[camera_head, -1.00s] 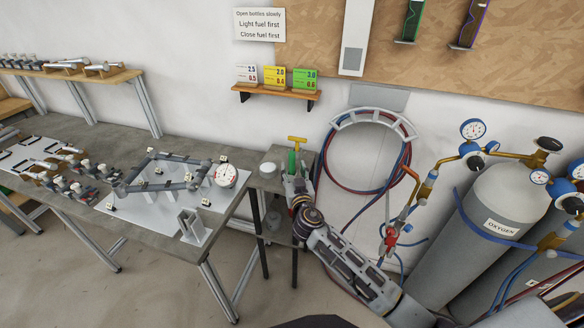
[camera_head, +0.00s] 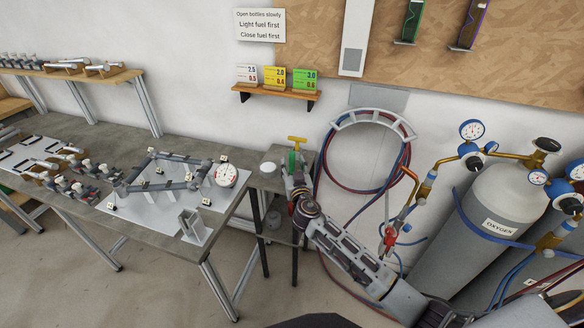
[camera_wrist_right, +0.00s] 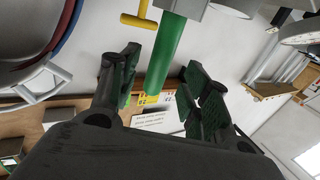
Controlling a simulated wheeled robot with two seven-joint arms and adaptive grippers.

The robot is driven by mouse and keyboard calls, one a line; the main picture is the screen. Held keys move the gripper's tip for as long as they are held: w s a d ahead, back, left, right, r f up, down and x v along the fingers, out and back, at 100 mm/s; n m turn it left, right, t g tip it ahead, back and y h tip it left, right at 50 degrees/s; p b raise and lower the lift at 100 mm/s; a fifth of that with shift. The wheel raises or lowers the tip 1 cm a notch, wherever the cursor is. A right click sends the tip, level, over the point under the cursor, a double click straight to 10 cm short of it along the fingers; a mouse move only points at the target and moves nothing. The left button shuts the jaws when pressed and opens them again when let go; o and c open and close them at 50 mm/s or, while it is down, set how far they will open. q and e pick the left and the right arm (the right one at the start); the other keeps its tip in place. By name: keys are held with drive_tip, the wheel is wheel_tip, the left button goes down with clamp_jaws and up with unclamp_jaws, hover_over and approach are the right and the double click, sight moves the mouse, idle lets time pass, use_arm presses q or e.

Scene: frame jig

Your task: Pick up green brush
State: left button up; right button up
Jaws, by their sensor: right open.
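The green brush (camera_head: 291,161) stands upright on the small side table, partly hidden by my right gripper in the head view. In the wrist view its long green body (camera_wrist_right: 167,55) reaches down between my right fingers. My right gripper (camera_wrist_right: 162,88) is open, one finger on each side of the brush, with visible gaps to it. In the head view the right gripper (camera_head: 294,182) is at the side table, at the brush. I cannot tell its exact depth relative to the brush. My left gripper is not in view.
A yellow T-shaped handle (camera_head: 297,139) stands close behind the brush. A white round item (camera_head: 268,167) sits left of it on the small table (camera_head: 272,153). The frame jig (camera_head: 165,205) is on the left bench. Hoses (camera_head: 335,178) and gas bottles (camera_head: 490,195) stand right.

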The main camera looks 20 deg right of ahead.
sight(293, 162)
drive_tip(key=shift+w+d, duration=0.25)
drive_tip(key=shift+w, duration=0.45)
drive_tip(key=shift+w+d+p, duration=0.1)
drive_tip(key=shift+w+p, duration=0.3)
drive_tip(key=shift+w, duration=0.6)
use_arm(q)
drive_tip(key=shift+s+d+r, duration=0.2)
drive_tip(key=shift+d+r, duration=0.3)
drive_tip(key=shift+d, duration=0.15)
use_arm(e)
clamp_jaws()
